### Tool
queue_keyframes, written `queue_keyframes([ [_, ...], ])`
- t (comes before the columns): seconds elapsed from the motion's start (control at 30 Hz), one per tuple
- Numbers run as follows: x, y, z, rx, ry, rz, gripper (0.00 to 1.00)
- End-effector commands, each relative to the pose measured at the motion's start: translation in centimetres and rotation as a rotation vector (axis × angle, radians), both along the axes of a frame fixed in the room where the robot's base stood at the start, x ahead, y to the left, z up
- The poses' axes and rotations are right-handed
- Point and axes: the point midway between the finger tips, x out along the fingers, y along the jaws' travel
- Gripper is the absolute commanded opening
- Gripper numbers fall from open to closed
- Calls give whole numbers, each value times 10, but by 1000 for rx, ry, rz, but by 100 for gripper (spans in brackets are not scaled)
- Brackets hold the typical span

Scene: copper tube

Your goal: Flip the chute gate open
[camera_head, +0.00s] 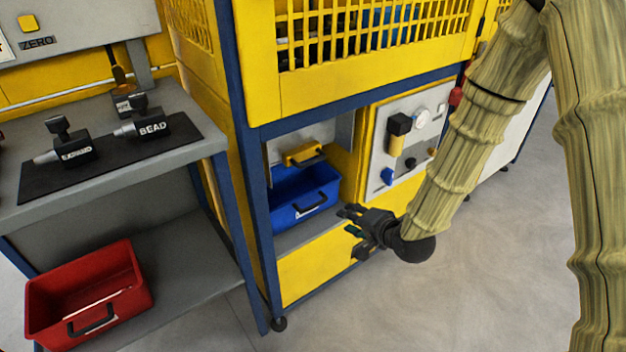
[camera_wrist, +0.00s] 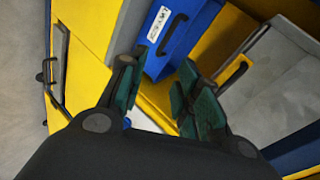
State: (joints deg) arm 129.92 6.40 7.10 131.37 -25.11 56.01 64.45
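My gripper (camera_head: 352,231) is in front of the bay, lower right of the bin and apart from the gate. In the wrist view its green-padded fingers (camera_wrist: 157,82) are spread with nothing between them. Part of the gate's surroundings is hidden by my fingers.
A grey bench (camera_head: 110,180) with black tools stands at the left, a red bin (camera_head: 85,296) on its lower shelf. A blue frame post (camera_head: 243,170) bounds the bay on the left. A gauge panel (camera_head: 408,135) is on the right. Floor in front is clear.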

Motion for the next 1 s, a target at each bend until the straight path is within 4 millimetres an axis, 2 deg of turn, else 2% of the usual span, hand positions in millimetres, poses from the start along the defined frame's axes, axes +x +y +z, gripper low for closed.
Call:
queue_keyframes([
  [0.03, 15, 7, 5, 61, -37, -8, 33],
  [0.13, 35, 20, 35, 177, -83, -14, 33],
  [0.3, 53, 36, 75, 321, -129, -7, 33],
  [0.4, 58, 40, 89, 366, -141, -2, 33],
  [0.5, 61, 43, 95, 386, -144, 1, 33],
  [0.67, 71, 51, 93, 388, -144, 2, 33],
  [1.0, 109, 79, 83, 386, -145, 2, 33],
])
